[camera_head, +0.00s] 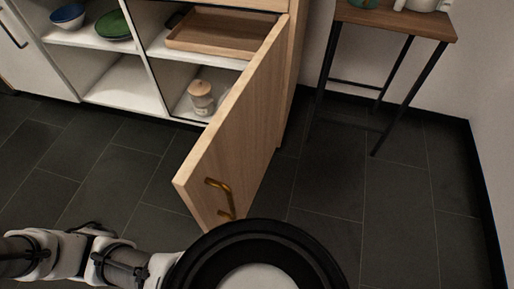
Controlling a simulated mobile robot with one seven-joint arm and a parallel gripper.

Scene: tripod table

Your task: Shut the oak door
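The oak door (238,131) stands wide open, swung out from the right side of the cabinet (154,63). Its brass handle (223,196) is near the free edge, low on the face turned to the right. My white and grey arm reaches in from the lower left, below the door. A round black and white part of my own body covers the bottom middle. My gripper cannot be made out, so its fingers and whether it touches the door are not shown.
Inside the cabinet are a wooden tray (223,32), a lidded jar (201,97), a green bowl (114,25) and a blue bowl (68,16). A side table (395,20) with thin black legs stands at the right. Dark floor tiles (335,190) are clear between door and wall.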

